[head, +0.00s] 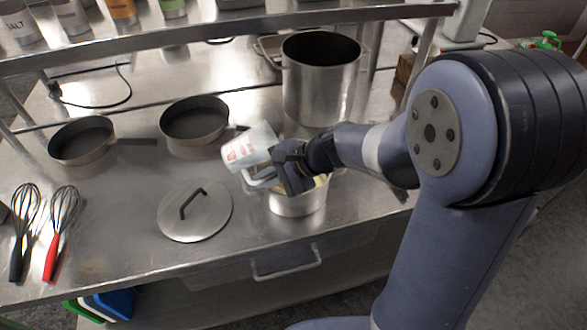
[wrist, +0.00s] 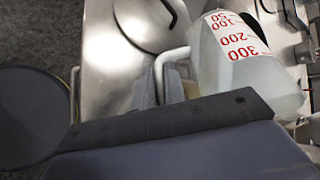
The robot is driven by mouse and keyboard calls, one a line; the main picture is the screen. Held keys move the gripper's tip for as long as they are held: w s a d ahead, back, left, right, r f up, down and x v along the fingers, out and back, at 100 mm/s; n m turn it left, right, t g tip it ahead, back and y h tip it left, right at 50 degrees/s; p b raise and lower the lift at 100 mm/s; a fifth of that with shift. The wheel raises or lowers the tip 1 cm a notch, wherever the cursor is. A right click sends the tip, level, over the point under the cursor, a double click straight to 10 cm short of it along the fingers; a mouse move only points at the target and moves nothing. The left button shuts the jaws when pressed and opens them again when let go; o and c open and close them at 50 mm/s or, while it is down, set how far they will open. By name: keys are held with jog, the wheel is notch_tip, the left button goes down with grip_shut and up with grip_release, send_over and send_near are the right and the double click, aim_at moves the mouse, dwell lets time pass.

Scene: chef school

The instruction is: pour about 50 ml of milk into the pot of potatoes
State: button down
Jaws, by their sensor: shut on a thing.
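A translucent measuring jug (head: 250,147) with red markings is held tilted in the head view. Its red scale and handle also show in the wrist view, on the jug (wrist: 245,65) at upper right. My gripper (head: 283,172) is shut on the jug, on its handle side. The steel pot (head: 298,203) stands on the counter below my gripper, with a strip of pale yellow contents at its rim. My gripper and arm hide most of its opening. I cannot tell how much milk is in the jug, and no stream shows.
A steel lid (head: 210,218) lies left of the pot. Two pans (head: 82,140) (head: 196,120) and a tall stockpot (head: 322,85) stand behind. Two whisks (head: 62,225) (head: 24,225) lie at left. A shelf (head: 200,36) crosses above the back.

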jog(key=shift+f+y+b, duration=0.45)
jog(key=shift+y+b, duration=0.15)
jog(key=shift+b, duration=0.5)
jog(key=shift+r, duration=0.15)
jog(key=shift+d+r+y+b, duration=0.1)
jog(key=shift+d+y+b, duration=0.4)
jog(key=shift+b, duration=0.5)
dwell(1.2)
jog(key=shift+a, duration=0.15)
